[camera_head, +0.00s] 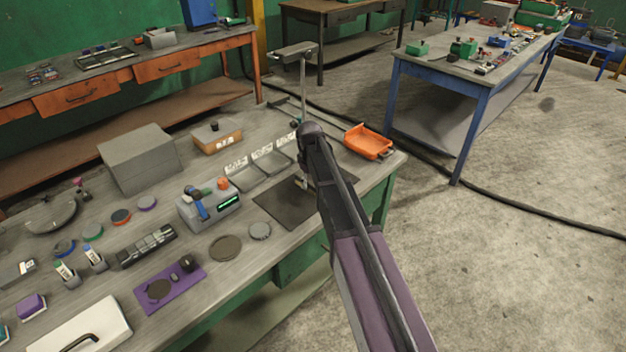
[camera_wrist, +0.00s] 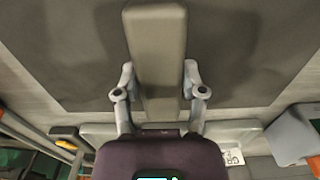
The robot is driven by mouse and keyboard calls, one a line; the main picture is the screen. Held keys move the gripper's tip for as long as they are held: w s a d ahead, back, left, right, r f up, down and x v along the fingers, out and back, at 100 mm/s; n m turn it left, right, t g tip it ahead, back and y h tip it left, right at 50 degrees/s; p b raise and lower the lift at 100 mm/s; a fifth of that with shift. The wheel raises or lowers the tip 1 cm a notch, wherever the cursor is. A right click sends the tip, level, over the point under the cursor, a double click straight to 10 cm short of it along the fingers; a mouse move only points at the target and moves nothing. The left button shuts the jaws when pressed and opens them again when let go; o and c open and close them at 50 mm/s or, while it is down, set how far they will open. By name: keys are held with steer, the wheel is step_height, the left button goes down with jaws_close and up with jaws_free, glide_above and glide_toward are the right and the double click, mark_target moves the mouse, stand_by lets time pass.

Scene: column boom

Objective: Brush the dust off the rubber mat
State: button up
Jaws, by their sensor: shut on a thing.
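The dark rubber mat (camera_head: 277,207) lies flat near the front edge of the grey bench, partly hidden by my arm in the head view. It also fills much of the upper wrist view (camera_wrist: 75,65). My gripper (camera_wrist: 159,78) is over the mat, with a finger on each side of a long grey-brown block (camera_wrist: 158,35), which looks like the brush, and is shut on it. The bristles are out of sight, and I cannot tell whether the brush touches the mat. I cannot make out any dust.
Shallow grey trays (camera_head: 247,177) with white labels stand behind the mat, and an orange bin (camera_head: 369,142) stands to its right. A grey device with a green display (camera_head: 210,207) is to the left. A round dark disc (camera_head: 225,248) and a smaller grey disc (camera_head: 260,231) lie left of the mat.

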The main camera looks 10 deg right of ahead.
mark_target(302, 194)
steer(key=shift+s+a, duration=0.3)
steer(key=shift+a, duration=0.1)
steer(key=shift+s+a, duration=0.4)
steer(key=shift+a, duration=0.2)
steer(key=shift+s+a, duration=0.4)
steer(key=shift+a, duration=0.2)
steer(key=shift+s+a+f, duration=0.1)
steer(key=shift+s+a, duration=0.95)
steer(key=shift+a, duration=0.3)
steer(key=shift+w, duration=0.1)
steer(key=shift+w+d, duration=0.5)
steer(key=shift+d, duration=0.25)
steer(key=shift+w+d, duration=0.45)
steer(key=shift+d, duration=0.25)
